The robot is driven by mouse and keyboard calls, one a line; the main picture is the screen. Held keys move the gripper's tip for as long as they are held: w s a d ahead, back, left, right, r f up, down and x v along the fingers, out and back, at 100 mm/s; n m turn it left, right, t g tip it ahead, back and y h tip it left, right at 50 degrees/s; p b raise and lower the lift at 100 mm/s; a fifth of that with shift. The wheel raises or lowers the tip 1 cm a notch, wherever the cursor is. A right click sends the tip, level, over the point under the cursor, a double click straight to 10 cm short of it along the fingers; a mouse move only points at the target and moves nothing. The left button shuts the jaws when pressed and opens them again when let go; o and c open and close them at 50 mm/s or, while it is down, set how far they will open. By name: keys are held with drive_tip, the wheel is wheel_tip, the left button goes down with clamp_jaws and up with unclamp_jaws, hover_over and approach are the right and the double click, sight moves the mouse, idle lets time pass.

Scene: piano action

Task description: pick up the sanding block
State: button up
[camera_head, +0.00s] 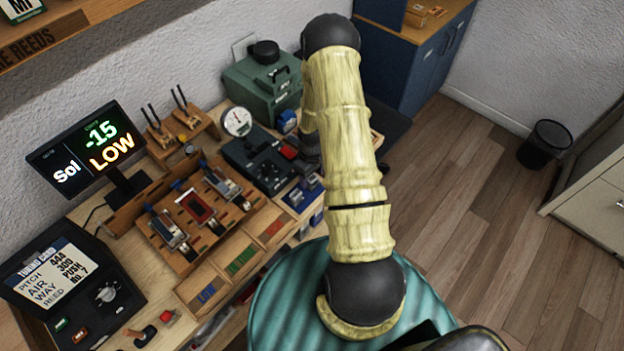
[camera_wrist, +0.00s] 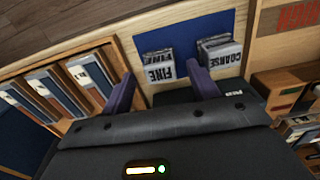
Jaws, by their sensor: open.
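In the wrist view, a grey block marked FINE (camera_wrist: 159,69) and a grey block marked COARSE (camera_wrist: 221,54) stand on a blue mat (camera_wrist: 188,28). They look like sanding blocks. My gripper (camera_wrist: 160,72) is open, with its purple fingers on either side of the FINE block in the picture. The right finger also lies close to the COARSE block. Whether either finger touches a block, I cannot tell. In the head view, my arm hides most of my gripper, and the blue mat (camera_head: 297,197) shows to the left of the arm.
In the wrist view, a wooden rack of labelled packets (camera_wrist: 55,92) lies to the left, and wooden boxes (camera_wrist: 285,85) to the right. The head view shows a bench with a display screen (camera_head: 88,147), a dial gauge (camera_head: 237,121) and a green case (camera_head: 265,85).

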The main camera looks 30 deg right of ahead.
sight(312, 178)
drive_tip(key=shift+f+p, duration=0.3)
drive_tip(key=shift+f, duration=0.85)
drive_tip(key=c, duration=1.1)
wheel_tip(312, 178, up, 10)
drive_tip(key=b, duration=0.3)
